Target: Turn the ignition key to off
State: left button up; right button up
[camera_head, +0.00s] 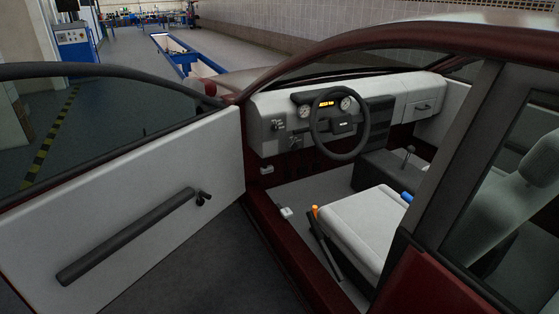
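The dashboard (410,88) of a dark red car shows through the open driver's door. The steering wheel (318,131) stands in front of the lit instrument display (326,104). Small dark controls (278,125) sit on the dashboard left of the wheel. Another dark fitting (296,142) lies lower, close to the wheel's left rim. I cannot make out which of these is the ignition key, or how it is turned. Neither of my grippers is in view.
The open door (135,205) with its dark armrest fills the left. Inside are a light seat (355,225), an orange-tipped lever (315,212) and a gear stick (408,155). The footwell is open.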

aim_at(295, 147)
jog(key=i+z, duration=0.4)
jog(key=z, duration=0.15)
jog(key=i+j+z, duration=0.15)
jog(key=z, duration=0.2)
jog(key=i+j+z, duration=0.15)
jog(key=z, duration=0.2)
jog(key=i+j+z, duration=0.15)
jog(key=j+z, duration=0.2)
